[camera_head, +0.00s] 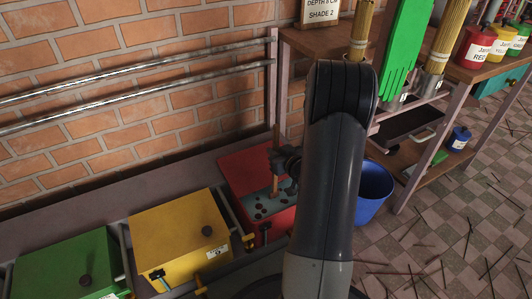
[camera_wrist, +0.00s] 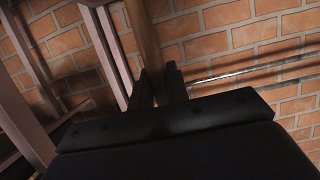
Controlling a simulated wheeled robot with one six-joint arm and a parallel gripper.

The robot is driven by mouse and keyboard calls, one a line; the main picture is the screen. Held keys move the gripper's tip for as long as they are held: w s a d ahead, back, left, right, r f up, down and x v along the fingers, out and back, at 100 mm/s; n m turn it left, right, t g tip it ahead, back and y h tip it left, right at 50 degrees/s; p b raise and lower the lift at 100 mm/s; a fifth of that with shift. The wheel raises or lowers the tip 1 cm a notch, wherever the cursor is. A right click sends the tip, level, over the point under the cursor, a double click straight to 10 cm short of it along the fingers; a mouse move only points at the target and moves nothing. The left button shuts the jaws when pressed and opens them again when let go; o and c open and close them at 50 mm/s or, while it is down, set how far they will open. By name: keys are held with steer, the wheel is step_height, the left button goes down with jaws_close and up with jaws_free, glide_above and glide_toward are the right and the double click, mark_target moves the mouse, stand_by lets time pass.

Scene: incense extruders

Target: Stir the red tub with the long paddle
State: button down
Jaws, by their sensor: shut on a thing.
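The red tub (camera_head: 283,222) stands by the brick wall, in the left-middle of the head view. Its top is open, showing a grey-blue filling with several dark lumps. My gripper (camera_head: 282,162) is over the tub, partly hidden by my own arm. It is shut on the long paddle, whose wooden shaft (camera_head: 275,184) points down towards the filling. Whether its lower end is in the filling is hard to tell. In the wrist view the shaft (camera_wrist: 143,38) runs up between the two dark fingers (camera_wrist: 158,88).
A yellow tub (camera_head: 175,232) and a green tub (camera_head: 70,268), both with knobbed lids, stand left of the red one. A blue bucket (camera_head: 373,192) is to its right, beside a wooden shelf rack (camera_head: 455,125). Metal pipes (camera_head: 140,97) run along the wall. Thin sticks litter the floor.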

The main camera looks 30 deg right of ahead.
steer(key=d+p, duration=0.2)
steer(key=d, duration=0.6)
steer(key=shift+s+d, duration=0.2)
steer(key=shift+s, duration=0.05)
steer(key=shift+a, duration=0.1)
steer(key=shift+a+b, duration=0.8)
steer(key=shift+a, duration=2.6)
step_height(320, 180, up, 14)
steer(key=p, duration=1.1)
steer(key=shift+w+f, duration=0.15)
steer(key=shift+w, duration=0.05)
step_height(320, 180, up, 7)
steer(key=p, duration=0.6)
steer(key=shift+a, duration=0.1)
